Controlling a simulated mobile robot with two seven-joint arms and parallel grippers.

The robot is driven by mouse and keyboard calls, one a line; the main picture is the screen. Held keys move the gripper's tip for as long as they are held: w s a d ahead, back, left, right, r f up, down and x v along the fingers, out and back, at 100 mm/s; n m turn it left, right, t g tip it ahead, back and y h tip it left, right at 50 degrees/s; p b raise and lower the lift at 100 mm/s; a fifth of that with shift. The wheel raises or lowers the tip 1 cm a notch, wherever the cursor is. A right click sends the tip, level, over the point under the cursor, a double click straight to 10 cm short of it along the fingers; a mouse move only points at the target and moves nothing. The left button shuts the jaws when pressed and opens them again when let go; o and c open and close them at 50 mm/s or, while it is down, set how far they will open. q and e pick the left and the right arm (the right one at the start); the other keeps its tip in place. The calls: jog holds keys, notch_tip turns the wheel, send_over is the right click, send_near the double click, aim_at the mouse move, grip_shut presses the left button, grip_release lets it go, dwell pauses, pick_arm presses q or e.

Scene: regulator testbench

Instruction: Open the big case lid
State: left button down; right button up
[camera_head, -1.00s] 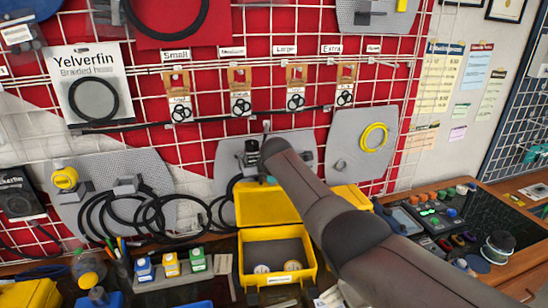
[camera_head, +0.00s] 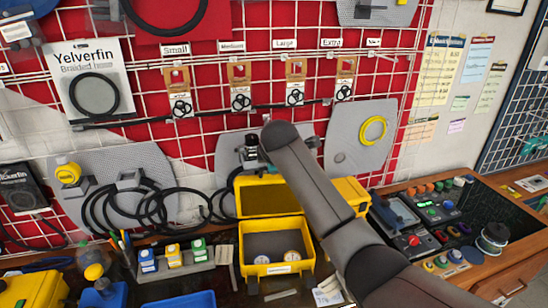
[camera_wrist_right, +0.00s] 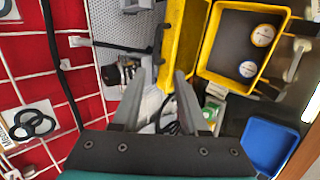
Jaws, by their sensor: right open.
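The big yellow case (camera_head: 241,262) stands on the bench below the pegboard wall, its inside showing. Its yellow lid (camera_head: 262,200) is raised at the back, behind the open box. In the right wrist view the lid (camera_wrist_right: 186,38) stands beside the box (camera_wrist_right: 207,58), which holds two round tins (camera_wrist_right: 262,36). My right gripper (camera_wrist_right: 160,76) is open, with nothing between its fingers, near the lid's edge; I cannot tell whether it touches. In the head view my right arm hides this gripper. My left gripper is out of view.
Left of the case is a rack of small blue, yellow and green bottles (camera_head: 173,256). A blue bin (camera_head: 186,300) is in front. Another yellow piece (camera_head: 352,192) shows behind my arm. Button boxes (camera_head: 436,212) stand right. Hoses (camera_head: 150,205) hang behind.

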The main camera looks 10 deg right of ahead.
jog(key=shift+v, duration=2.5)
jog(key=shift+f, duration=0.1)
